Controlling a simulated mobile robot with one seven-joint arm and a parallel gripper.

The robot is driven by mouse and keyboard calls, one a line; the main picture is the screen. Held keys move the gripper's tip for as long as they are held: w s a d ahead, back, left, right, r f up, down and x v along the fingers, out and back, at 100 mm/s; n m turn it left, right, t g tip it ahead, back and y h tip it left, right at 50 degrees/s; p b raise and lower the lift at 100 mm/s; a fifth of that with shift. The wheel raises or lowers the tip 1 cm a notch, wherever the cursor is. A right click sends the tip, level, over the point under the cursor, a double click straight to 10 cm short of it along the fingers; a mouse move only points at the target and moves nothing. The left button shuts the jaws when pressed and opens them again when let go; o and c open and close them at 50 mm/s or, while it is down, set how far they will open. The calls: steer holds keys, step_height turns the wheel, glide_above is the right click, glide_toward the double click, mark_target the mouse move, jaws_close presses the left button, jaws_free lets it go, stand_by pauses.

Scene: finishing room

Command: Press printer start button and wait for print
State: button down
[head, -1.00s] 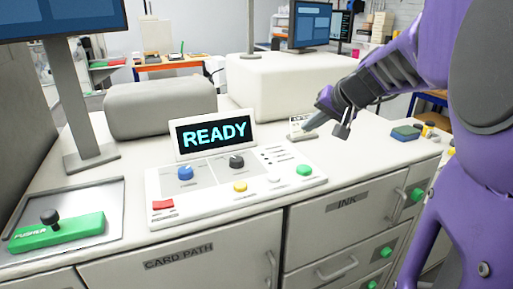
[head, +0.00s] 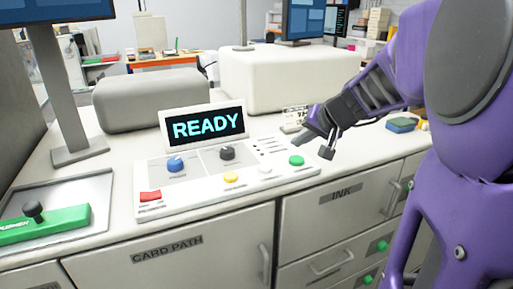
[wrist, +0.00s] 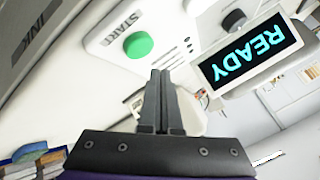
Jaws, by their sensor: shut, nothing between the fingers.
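The printer's control panel (head: 222,172) lies on the white counter, with a display (head: 207,127) that reads READY. The green start button (head: 296,160) is at the panel's right end. In the wrist view the green button (wrist: 138,45), labelled START, is just beyond and left of my fingertips, and the READY display (wrist: 250,54) is at right. In the wrist view my gripper (wrist: 159,74) is shut and empty, fingers together.
The panel also has a red button (head: 150,196), a yellow button (head: 231,178), a blue knob (head: 175,165) and a black knob (head: 227,153). A green pusher (head: 45,224) sits in a tray at left.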

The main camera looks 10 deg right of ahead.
mark_target(292, 156)
steer(key=shift+s+f+b, duration=0.1)
steer(key=shift+f+b, duration=0.35)
steer(key=shift+f, duration=0.4)
steer(key=shift+f+b, duration=0.2)
steer(key=shift+b, duration=0.15)
stand_by(1.2)
steer(key=shift+f+b, duration=0.25)
steer(key=shift+b, duration=0.15)
steer(key=shift+f+b, duration=0.35)
steer(key=shift+b, duration=0.1)
stand_by(0.6)
steer(key=shift+r, duration=0.2)
steer(key=shift+r+p, duration=0.45)
steer(key=shift+r, duration=0.15)
steer(key=shift+r+p, duration=1.75)
steer(key=shift+r, duration=0.8)
